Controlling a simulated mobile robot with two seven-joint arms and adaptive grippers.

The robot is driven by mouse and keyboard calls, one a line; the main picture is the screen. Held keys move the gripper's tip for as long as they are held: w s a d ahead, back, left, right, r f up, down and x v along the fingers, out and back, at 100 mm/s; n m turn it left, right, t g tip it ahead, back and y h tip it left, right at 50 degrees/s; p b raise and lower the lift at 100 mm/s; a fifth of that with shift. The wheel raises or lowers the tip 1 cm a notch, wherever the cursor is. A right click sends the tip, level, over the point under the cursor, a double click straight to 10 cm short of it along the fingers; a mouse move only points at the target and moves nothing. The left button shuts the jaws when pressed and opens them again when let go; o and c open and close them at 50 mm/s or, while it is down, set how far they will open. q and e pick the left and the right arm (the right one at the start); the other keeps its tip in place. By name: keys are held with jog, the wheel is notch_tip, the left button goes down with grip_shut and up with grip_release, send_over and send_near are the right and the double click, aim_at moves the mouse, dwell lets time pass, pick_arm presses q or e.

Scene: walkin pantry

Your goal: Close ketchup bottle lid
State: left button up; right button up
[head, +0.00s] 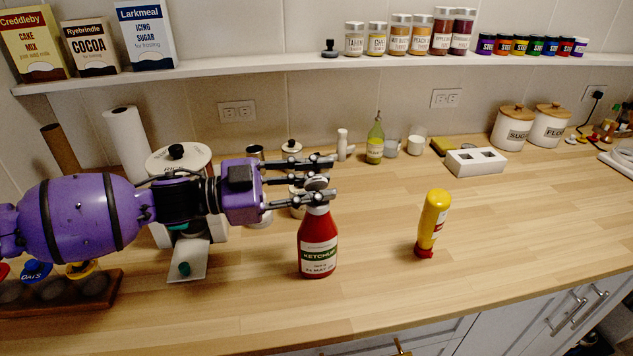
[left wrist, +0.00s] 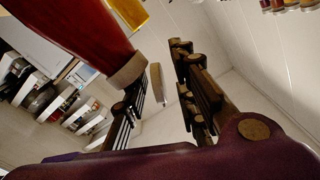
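The red ketchup bottle (head: 318,248) stands upright near the counter's front. My left gripper (head: 322,178) reaches in from the left at the height of its cap. Its fingers are apart, one beyond the cap and one on the near side. In the left wrist view the bottle (left wrist: 75,35) ends in a grey-beige neck collar (left wrist: 126,73). A thin pale piece, seemingly the lid (left wrist: 157,83), stands off the collar, between the open fingers. Whether a finger touches the lid or neck I cannot tell. My right gripper is not in view.
A yellow bottle (head: 433,222) stands cap-down to the right. A white dispenser (head: 181,160) and a dark jar rack (head: 75,295) are at left. A green-yellow bottle (head: 376,143) and a white holder (head: 475,162) stand at the back.

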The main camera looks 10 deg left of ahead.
pick_arm(q)
grip_shut()
jog(key=shift+s+m+p, duration=0.15)
jog(key=shift+m+p, duration=0.15)
jog(key=shift+m, duration=0.4)
jog(key=shift+f, duration=0.15)
dwell(0.7)
grip_release()
jog(key=v, duration=1.2)
